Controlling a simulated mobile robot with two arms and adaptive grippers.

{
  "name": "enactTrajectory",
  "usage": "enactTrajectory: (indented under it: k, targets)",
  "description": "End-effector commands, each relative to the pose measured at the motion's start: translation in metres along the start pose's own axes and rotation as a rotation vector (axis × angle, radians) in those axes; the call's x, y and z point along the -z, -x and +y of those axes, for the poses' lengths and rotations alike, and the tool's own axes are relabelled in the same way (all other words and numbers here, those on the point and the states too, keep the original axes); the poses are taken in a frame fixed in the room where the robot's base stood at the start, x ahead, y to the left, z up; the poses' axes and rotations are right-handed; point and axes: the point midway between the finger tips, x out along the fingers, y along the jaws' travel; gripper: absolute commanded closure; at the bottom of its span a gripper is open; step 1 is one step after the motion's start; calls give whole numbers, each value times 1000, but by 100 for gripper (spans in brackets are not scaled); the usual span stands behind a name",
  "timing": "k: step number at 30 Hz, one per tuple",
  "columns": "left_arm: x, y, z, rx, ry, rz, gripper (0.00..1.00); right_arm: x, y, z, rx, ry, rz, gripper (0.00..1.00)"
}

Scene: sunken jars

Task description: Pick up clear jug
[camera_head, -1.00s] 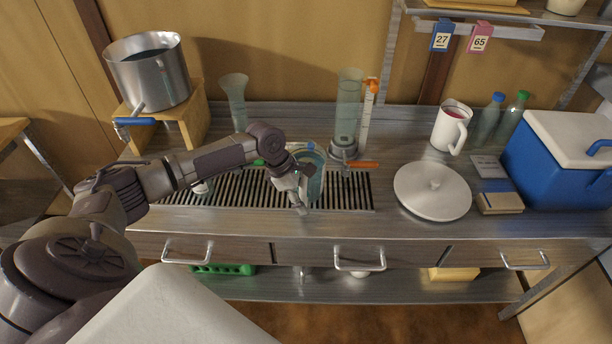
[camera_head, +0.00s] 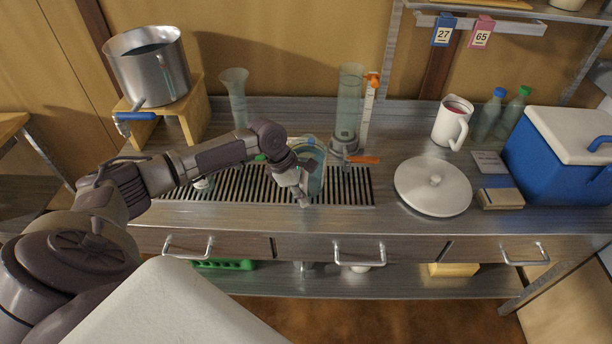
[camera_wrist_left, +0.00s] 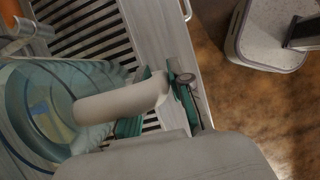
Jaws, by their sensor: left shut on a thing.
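The clear jug (camera_head: 316,170) is bluish and see-through and is at the drain grate, partly hidden behind my left gripper in the head view. It also shows large at the left of the left wrist view (camera_wrist_left: 50,85). My left gripper (camera_head: 303,190) is at the jug's near side and is shut on it. In the left wrist view a pale rounded bar, which looks like the jug's handle (camera_wrist_left: 120,102), lies at the green-padded fingers (camera_wrist_left: 160,105). I cannot tell whether the jug's base touches the grate. My right gripper is not in view.
The slotted grate (camera_head: 240,187) lies under the jug. A tall clear cylinder (camera_head: 348,105) and an orange-handled valve (camera_head: 362,159) stand behind it. A steel pot (camera_head: 150,72) sits on a wooden stand at left. A white lid (camera_head: 433,187), mug (camera_head: 451,123) and blue cooler (camera_head: 565,160) are right.

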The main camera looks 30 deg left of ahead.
Motion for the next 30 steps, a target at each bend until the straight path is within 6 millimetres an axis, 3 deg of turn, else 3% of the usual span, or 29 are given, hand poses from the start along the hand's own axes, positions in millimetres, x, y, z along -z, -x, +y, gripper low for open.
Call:
enactTrajectory:
  k: [13,30]
  targets:
    - [-3,7,1,-2,-1,-2,100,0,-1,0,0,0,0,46]
    - [-25,40,-3,-3,-4,-5,100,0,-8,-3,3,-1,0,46]
